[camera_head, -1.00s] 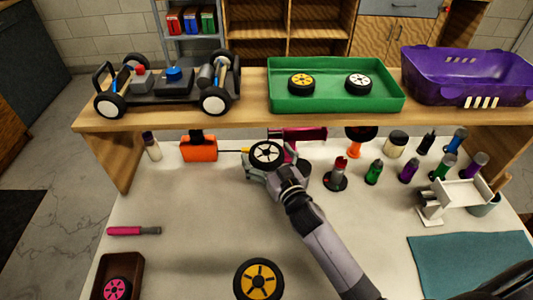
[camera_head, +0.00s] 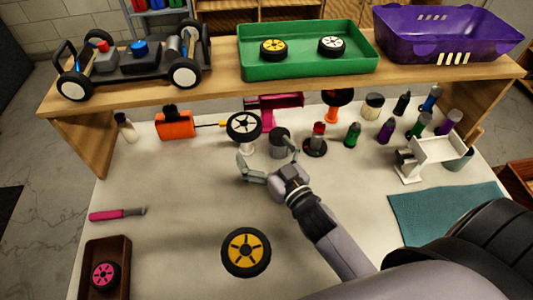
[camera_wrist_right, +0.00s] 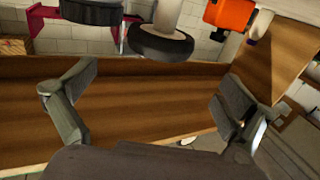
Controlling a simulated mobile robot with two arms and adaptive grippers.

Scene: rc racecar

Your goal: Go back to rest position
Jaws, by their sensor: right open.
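My right gripper (camera_head: 268,163) is open and empty over the table, just in front of a white-rimmed wheel (camera_head: 244,126). That wheel sits on a small white stand near the back of the table, apart from the fingers. In the right wrist view, the open fingers (camera_wrist_right: 155,105) have nothing between them. A dark tyre (camera_wrist_right: 160,44) shows beyond them near the top edge. My left gripper is not in view.
A yellow-rimmed wheel (camera_head: 246,252) lies at the table front. A brown tray (camera_head: 125,256) holds a pink-rimmed wheel. The shelf (camera_head: 220,88) above bears a car chassis (camera_head: 135,62), green tray (camera_head: 310,68) and purple basket (camera_head: 445,35). Several bottles stand at right.

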